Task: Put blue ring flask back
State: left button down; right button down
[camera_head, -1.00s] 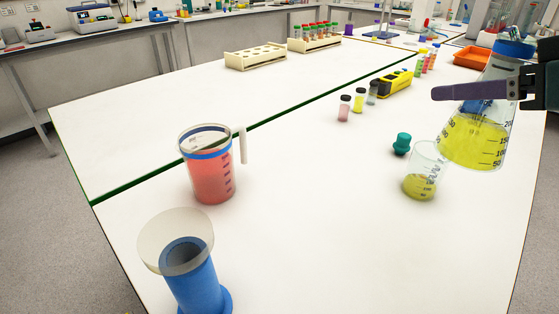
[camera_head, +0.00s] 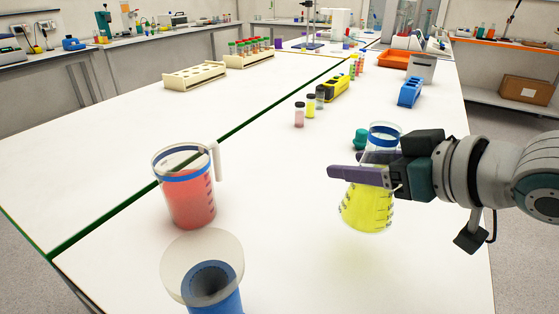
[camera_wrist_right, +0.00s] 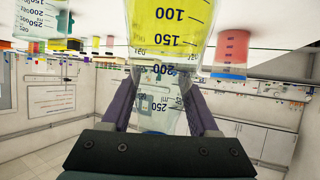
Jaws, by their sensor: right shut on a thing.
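The blue ring flask (camera_head: 367,208) is a clear conical flask with yellow liquid and a blue band at its neck. My right gripper (camera_head: 362,174) is shut around its upper body, below the ring, and holds it nearly upright. The flask appears slightly above the white table, with a faint yellow tint on the surface below. In the right wrist view the flask (camera_wrist_right: 168,30) fills the space between the fingers (camera_wrist_right: 160,100), upside down in the picture. My left gripper is out of view.
A red-filled jug (camera_head: 188,200) and a blue cylinder with a clear disc (camera_head: 212,285) stand at left. A green stopper (camera_head: 361,138) is just behind the flask. A small beaker (camera_wrist_right: 35,18) shows in the wrist view.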

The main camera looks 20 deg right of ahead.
aim_at(390, 209)
notch_tip(390, 209, down, 6)
jog(key=shift+a+f+b, duration=0.1)
jog(key=shift+f+b, duration=0.15)
jog(key=shift+b, duration=0.5)
jog(key=shift+f, duration=0.15)
jog(key=shift+c, duration=0.8)
grip_release()
jog(key=shift+s+r, duration=0.15)
jog(key=shift+r, duration=0.1)
jog(key=p+v, duration=0.3)
jog(key=v, duration=0.8)
jog(key=shift+s, duration=0.1)
jog(key=s+a+f+g, duration=0.1)
jog(key=s, duration=0.1)
jog(key=s+a+f+g+h, duration=0.1)
jog(key=s+a+g, duration=0.1)
jog(key=s+a+f+g+h, duration=0.1)
jog(key=s+a, duration=0.1)
jog(key=shift+f+m+g, duration=0.25)
jog(key=shift+m+g, duration=0.05)
jog(key=shift+m, duration=0.1)
jog(key=s+a+g, duration=0.1)
jog(key=s, duration=0.1)
jog(key=s+a+g, duration=0.1)
jog(key=s, duration=0.2)
jog(key=s+g, duration=0.2)
jog(key=shift+s+a+r+h, duration=0.15)
jog(key=shift+a+r+h, duration=0.25)
